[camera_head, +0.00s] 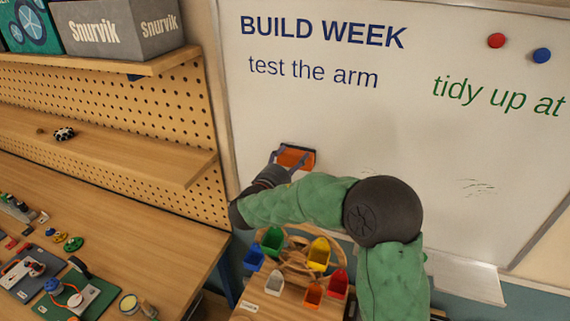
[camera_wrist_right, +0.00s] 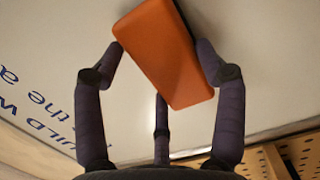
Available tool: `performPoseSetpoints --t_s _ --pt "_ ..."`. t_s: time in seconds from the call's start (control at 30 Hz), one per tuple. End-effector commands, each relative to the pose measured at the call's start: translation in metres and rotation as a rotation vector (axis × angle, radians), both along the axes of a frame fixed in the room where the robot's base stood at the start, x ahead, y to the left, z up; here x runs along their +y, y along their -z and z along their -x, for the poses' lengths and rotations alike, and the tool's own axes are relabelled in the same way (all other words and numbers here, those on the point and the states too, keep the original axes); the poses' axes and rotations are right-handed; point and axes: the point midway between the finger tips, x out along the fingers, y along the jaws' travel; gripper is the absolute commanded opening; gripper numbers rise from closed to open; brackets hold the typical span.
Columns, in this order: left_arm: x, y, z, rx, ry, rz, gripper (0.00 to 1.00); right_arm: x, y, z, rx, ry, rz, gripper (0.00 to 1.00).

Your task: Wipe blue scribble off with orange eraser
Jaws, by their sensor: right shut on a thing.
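The orange eraser (camera_head: 296,157) is against or very near the lower left part of the whiteboard (camera_head: 420,140). My right gripper (camera_head: 290,163) is shut on it; in the right wrist view the eraser (camera_wrist_right: 165,50) sits tilted between the dark fingers. Whether the eraser touches the board is hard to tell. No clear blue scribble shows. Faint thin dark marks (camera_head: 475,187) are on the lower right of the board, and fainter ones show just above my arm's dark joint. The board behind my arm is hidden. My left gripper is not in view.
Blue writing "BUILD WEEK" (camera_head: 322,32), "test the arm" and green writing are higher on the board, with a red magnet (camera_head: 496,40) and a blue magnet (camera_head: 541,55). Colored bins (camera_head: 319,253) stand below my arm. A pegboard shelf (camera_head: 120,148) and workbench are left.

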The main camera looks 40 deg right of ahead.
Motion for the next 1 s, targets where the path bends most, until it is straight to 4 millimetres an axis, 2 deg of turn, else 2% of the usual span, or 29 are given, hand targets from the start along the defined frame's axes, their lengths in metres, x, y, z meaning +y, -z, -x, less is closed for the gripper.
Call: performPoseSetpoints --t_s 0.37,0.8,1.0 --pt "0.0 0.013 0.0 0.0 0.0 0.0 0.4 -0.008 0.0 0.014 -0.003 0.002 0.0 0.45" --pt "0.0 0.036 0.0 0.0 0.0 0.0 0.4 -0.021 0.0 0.042 -0.003 0.003 0.001 0.45" --pt "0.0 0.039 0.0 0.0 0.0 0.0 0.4 -0.022 0.0 0.044 -0.001 0.001 0.001 0.45"
